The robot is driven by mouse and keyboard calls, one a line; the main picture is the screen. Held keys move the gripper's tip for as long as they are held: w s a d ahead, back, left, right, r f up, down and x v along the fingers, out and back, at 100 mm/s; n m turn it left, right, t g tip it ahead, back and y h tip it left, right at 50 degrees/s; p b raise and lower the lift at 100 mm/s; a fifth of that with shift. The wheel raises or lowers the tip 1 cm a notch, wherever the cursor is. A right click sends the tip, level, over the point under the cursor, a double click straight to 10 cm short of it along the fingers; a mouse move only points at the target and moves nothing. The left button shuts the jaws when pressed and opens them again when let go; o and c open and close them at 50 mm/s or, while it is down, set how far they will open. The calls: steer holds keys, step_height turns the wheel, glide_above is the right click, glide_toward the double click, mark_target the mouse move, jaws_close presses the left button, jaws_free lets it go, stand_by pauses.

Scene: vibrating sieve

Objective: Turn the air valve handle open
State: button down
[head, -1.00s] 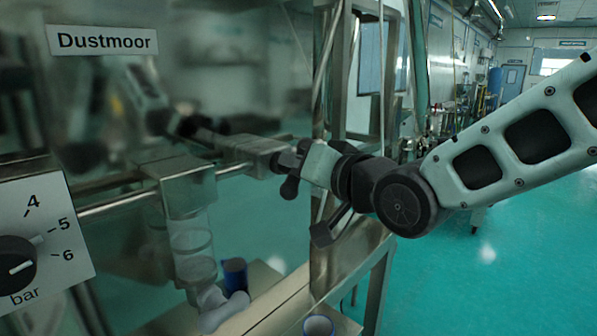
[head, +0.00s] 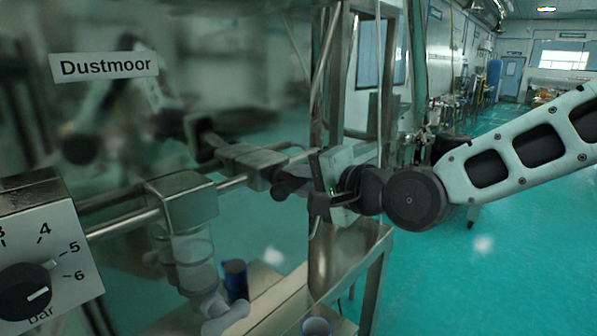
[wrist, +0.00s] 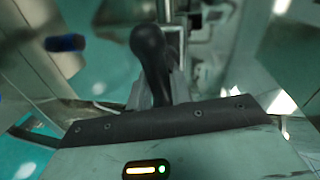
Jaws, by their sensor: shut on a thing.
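The air valve (head: 248,164) is a metal block on a horizontal pipe in front of the machine panel. Its dark rounded handle (wrist: 150,50) stands out from it, and in the head view the handle (head: 281,191) sits at the valve's right end, partly covered by my gripper. My gripper (wrist: 154,94) is shut on the handle, with a grey finger on each side of its lower part in the wrist view. In the head view my gripper (head: 300,184) reaches in from the right, and its fingertips are hard to make out.
A regulator box with a bar dial (head: 26,291) is at lower left. A metal block with a clear bowl (head: 187,202) hangs on the pipe left of the valve. A steel frame post (head: 338,70) rises behind my gripper.

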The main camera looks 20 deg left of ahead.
steer(key=shift+m, duration=0.5)
stand_by(0.3)
steer(key=c, duration=1.3)
jaws_free()
steer(key=shift+f, duration=0.1)
steer(key=shift+w+b+v, duration=0.1)
steer(key=shift+b+v, duration=0.35)
steer(key=shift+v, duration=3.95)
steer(key=shift+w+b+v, duration=0.15)
steer(key=shift+b+v, duration=0.25)
steer(key=shift+v, duration=3.95)
